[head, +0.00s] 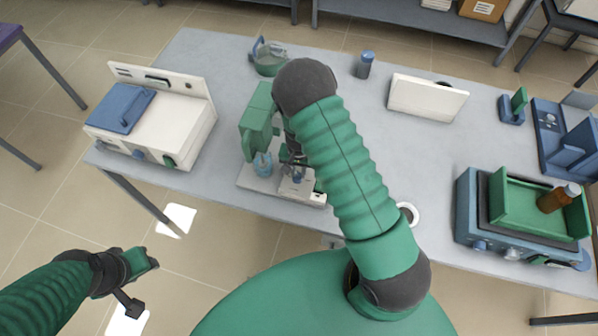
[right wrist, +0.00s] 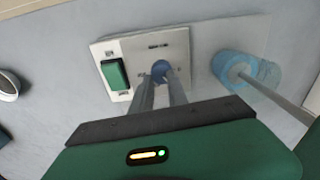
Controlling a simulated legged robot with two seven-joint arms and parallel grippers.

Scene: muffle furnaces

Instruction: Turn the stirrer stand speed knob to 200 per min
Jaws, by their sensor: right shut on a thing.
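The stirrer stand is a green upright unit (head: 258,125) on a pale flat base (head: 255,182), left of centre on the table. Its white control panel (right wrist: 178,42) shows in the right wrist view, with a green rocker switch (right wrist: 114,74) left of the small blue speed knob (right wrist: 160,67). My right gripper (right wrist: 160,80) points down at the panel, its two thin fingers shut on the knob. In the head view my right arm hides part of the stand, and the knob's setting is not readable. My left gripper (head: 138,278) hangs off the table at lower left, apart from everything.
A blue translucent beaker (head: 262,164) stands on the stand's base, close to my right gripper. A white instrument with a blue lid (head: 170,138) is to the left. A blue shaker with a green tray (head: 500,205) is at right. The table's middle right is mostly clear.

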